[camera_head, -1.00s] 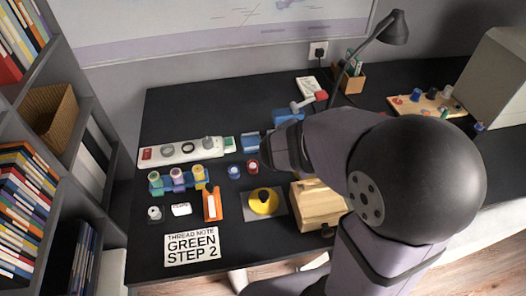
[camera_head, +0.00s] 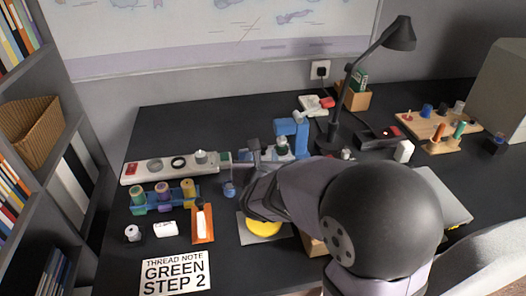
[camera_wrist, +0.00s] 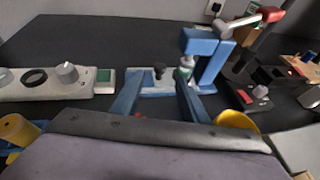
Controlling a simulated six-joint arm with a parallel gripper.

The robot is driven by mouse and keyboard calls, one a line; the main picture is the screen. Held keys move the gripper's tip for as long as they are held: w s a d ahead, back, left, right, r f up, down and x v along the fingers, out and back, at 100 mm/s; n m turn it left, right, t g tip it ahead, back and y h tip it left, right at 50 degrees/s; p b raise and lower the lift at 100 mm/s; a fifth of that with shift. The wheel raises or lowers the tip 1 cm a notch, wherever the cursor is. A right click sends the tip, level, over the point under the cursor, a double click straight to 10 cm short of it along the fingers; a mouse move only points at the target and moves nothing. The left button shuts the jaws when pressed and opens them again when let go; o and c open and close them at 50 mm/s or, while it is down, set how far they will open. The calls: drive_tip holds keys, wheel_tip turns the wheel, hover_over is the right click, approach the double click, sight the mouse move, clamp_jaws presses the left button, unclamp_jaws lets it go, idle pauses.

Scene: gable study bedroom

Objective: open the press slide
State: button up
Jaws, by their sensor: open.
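The blue press (camera_head: 291,132) stands at the middle back of the table; in the wrist view its upright frame (camera_wrist: 210,58) is ahead and right of centre. Its lever has a red end (camera_wrist: 271,14). A pale blue slide (camera_wrist: 150,84) with a dark knob (camera_wrist: 160,69) lies at the press's base. A small green-topped item (camera_wrist: 184,70) stands beside the knob, under the press. My gripper (camera_wrist: 158,96) is open and empty, with its blue fingers pointing towards the slide and the knob between them, farther off.
A white panel with knobs (camera_wrist: 45,85) is to the left. Spools in a blue rack (camera_head: 162,197), an orange tray (camera_head: 203,224) and a note reading GREEN STEP 2 (camera_head: 176,273) lie front left. A black lamp (camera_head: 340,115) stands right of the press. The back left table is clear.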

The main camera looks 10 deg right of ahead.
sight(263, 146)
drive_tip(key=shift+x, duration=3.55)
